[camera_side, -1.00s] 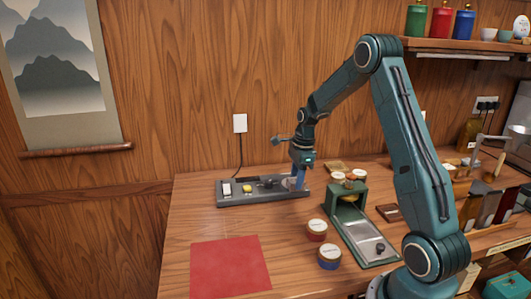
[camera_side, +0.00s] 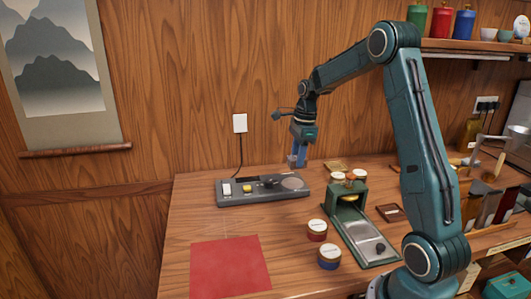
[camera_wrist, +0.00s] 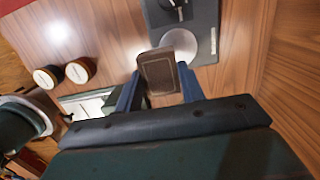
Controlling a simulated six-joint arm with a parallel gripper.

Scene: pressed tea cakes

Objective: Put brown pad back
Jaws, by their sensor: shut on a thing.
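My gripper (camera_side: 298,162) is shut on the brown pad (camera_wrist: 158,75), which shows upright between the two blue fingers in the wrist view (camera_wrist: 160,92). My gripper is raised above the right end of the grey device (camera_side: 232,201), near its round plate (camera_side: 293,184). The round plate is bare and also shows in the wrist view (camera_wrist: 206,46), just beyond the pad. In the side view the held pad is small and hard to make out. A dark brown square piece (camera_side: 391,213) lies on the table right of the green press (camera_side: 345,197).
Two round tins (camera_side: 317,230) (camera_side: 329,257) stand left of the press's metal channel. A red mat (camera_side: 230,266) lies at front left. A tan square piece (camera_side: 334,166) lies behind the press. Bare wood lies between mat and device.

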